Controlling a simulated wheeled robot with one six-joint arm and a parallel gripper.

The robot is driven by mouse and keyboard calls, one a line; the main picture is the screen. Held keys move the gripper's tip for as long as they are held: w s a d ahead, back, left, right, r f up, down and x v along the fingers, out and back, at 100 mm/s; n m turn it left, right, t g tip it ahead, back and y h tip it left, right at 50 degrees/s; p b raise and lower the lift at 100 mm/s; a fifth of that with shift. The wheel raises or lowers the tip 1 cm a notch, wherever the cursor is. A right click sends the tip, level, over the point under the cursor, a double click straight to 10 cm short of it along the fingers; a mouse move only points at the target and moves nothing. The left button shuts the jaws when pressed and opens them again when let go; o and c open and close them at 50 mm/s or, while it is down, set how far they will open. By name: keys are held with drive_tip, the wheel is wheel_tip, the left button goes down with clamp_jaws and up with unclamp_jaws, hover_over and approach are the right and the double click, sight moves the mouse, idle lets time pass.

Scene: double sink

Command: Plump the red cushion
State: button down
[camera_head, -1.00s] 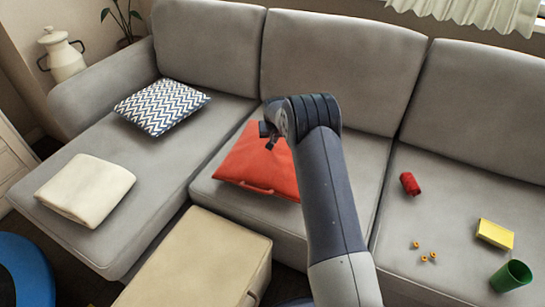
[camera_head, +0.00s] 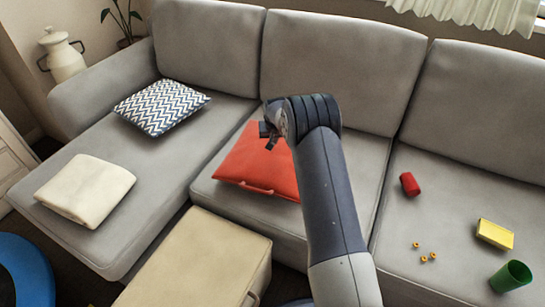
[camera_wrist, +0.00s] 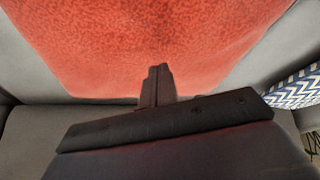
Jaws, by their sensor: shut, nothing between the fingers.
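The red cushion (camera_head: 250,165) lies flat on the middle seat of the grey sofa, with a handle-like strap on its front edge. My arm covers its right part in the head view. My gripper (camera_head: 267,137) is over the back part of the cushion. In the wrist view the cushion (camera_wrist: 150,40) fills the upper middle, and my gripper (camera_wrist: 158,75) shows with its two fingers together and nothing between them. I cannot tell whether the fingertips touch the fabric.
A zigzag-patterned cushion (camera_head: 162,106) and a folded cream blanket (camera_head: 86,190) lie on the left seat. A beige ottoman (camera_head: 200,262) stands in front. A red roll (camera_head: 409,184), yellow block (camera_head: 495,234), green cup (camera_head: 511,277) and several small orange pieces (camera_head: 424,258) lie on the right seat.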

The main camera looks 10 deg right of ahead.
drive_tip(key=shift+f, duration=0.1)
idle(0.6)
drive_tip(key=shift+f+b, duration=0.6)
drive_tip(key=shift+f, duration=0.2)
drive_tip(key=shift+r, duration=0.1)
drive_tip(key=shift+r+p, duration=0.3)
drive_tip(key=shift+r, duration=0.3)
drive_tip(key=shift+f, duration=0.2)
drive_tip(key=shift+f+b, duration=0.4)
